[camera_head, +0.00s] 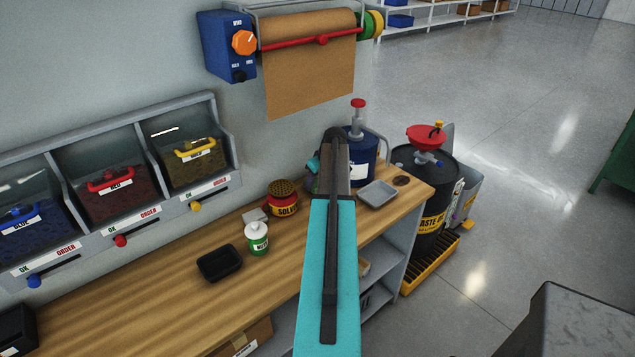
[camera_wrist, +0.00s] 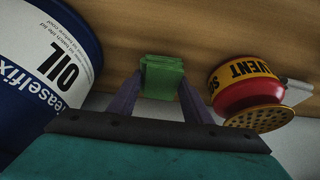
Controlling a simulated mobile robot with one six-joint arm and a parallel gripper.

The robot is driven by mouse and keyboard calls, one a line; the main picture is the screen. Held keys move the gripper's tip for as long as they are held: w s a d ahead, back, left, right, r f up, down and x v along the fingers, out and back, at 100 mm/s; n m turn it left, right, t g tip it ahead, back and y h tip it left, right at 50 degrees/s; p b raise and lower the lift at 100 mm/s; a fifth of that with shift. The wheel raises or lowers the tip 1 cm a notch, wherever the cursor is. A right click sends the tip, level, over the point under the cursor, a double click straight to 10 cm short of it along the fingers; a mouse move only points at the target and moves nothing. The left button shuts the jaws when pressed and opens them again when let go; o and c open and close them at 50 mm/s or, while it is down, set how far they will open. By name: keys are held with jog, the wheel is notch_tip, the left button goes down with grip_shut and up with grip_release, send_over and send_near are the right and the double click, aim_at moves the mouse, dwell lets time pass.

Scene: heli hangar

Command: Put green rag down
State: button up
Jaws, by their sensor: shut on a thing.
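A folded green rag (camera_wrist: 162,77) shows in the middle of the wrist view, in front of the wooden bench top (camera_wrist: 175,25). My gripper (camera_wrist: 160,88) is shut on it, with one dark finger on each side. I cannot tell whether the rag touches the bench.
The blue oil drum (camera_wrist: 50,60) and the red-yellow solvent can (camera_wrist: 245,85) flank my gripper. In the head view, a grey tray (camera_head: 377,194), green-white bottle (camera_head: 257,238) and black tray (camera_head: 220,263) stand on the bench. Bare wood lies at front left.

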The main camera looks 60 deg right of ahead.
jog(key=shift+f+p, duration=0.3)
jog(key=shift+f, duration=0.6)
jog(key=shift+f, duration=0.15)
jog(key=o, duration=0.9)
jog(key=shift+r, duration=0.25)
jog(key=shift+b+v, duration=1.85)
jog(key=shift+v, duration=4.1)
